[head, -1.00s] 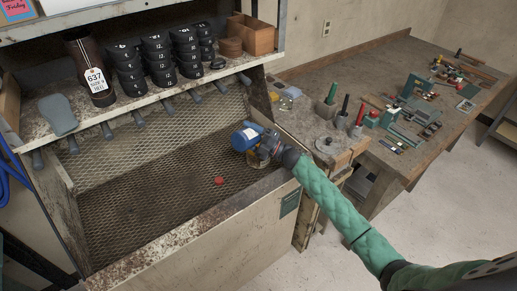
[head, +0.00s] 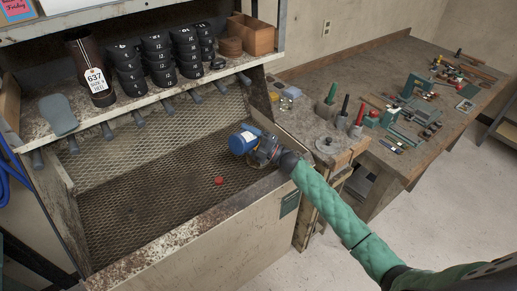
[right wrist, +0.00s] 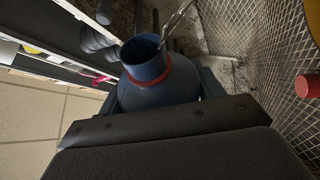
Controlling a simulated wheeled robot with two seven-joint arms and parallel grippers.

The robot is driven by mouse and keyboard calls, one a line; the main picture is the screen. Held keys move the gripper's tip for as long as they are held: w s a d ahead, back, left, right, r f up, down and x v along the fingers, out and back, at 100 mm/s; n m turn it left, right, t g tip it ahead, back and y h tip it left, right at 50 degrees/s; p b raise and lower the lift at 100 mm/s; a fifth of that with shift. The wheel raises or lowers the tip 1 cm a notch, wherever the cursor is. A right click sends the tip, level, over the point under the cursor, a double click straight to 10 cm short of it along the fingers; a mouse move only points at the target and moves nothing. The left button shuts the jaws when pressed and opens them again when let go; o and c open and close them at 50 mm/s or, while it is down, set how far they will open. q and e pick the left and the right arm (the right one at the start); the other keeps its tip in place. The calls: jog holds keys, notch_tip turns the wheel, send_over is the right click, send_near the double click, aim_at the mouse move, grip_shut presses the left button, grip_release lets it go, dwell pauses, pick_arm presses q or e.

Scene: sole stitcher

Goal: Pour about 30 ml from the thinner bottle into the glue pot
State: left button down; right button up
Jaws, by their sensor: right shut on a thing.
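The thinner bottle (head: 243,139) is blue with a pale label. My right gripper (head: 264,150) is shut on it and holds it tilted above the mesh floor of the bench bay, near its right end. In the right wrist view the bottle (right wrist: 158,82) shows its open mouth and a red ring round the neck. A thin clear streak like liquid runs from the mouth's edge. The glue pot cannot be made out clearly; the gripper and bottle cover that spot. A red cap (head: 219,181) lies on the mesh. My left gripper is not in view.
Above the bay, a shelf (head: 112,112) holds a brown boot (head: 88,62), black numbered blocks (head: 160,60) and a wooden box (head: 251,36). Tool handles hang below it. A cluttered workbench (head: 350,75) stands at the right. The mesh floor (head: 140,205) left of the cap is bare.

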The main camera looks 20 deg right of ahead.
aim_at(240, 145)
jog(key=shift+s+a+r+m, duration=0.15)
jog(key=shift+s+a+m, duration=0.2)
jog(key=shift+a, duration=0.5)
jog(key=n, duration=0.1)
jog(key=f+n+g, duration=0.1)
jog(key=n, duration=0.2)
jog(key=shift+s+a+f+n+g, duration=0.25)
jog(key=shift+a+f+n+g, duration=0.05)
jog(key=shift+f+n+g, duration=0.55)
jog(key=shift+n+g, duration=0.05)
jog(key=shift+n, duration=0.55)
jog(key=shift+w+r+n, duration=0.1)
jog(key=shift+n, duration=0.3)
jog(key=shift+d+r, duration=0.1)
